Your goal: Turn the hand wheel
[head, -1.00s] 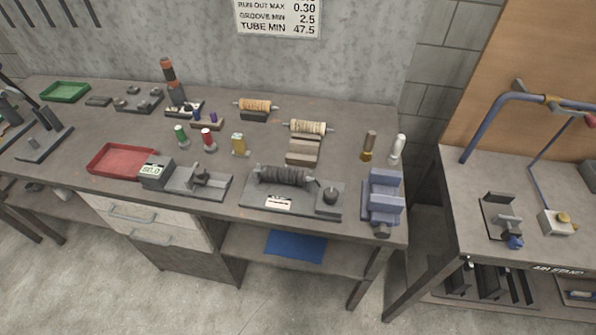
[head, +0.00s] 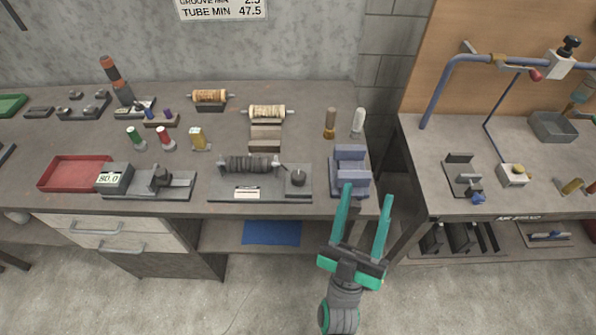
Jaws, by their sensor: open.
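A dark ribbed roller (head: 248,165) lies in the same fixture (head: 222,187), left of the knob. My gripper (head: 367,191) is open and empty, with two green fingers pointing up and away from me. It is right of and nearer than the knob. Its fingertips overlap the front of the blue vise (head: 350,160) in the picture; I cannot tell whether they touch it.
A gauge block (head: 115,178) and a red tray (head: 75,173) lie left of the fixture. Two small bottles (head: 330,122) stand behind the vise. A gap separates this bench from the right bench (head: 430,185), which carries a blue pipe frame (head: 437,85).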

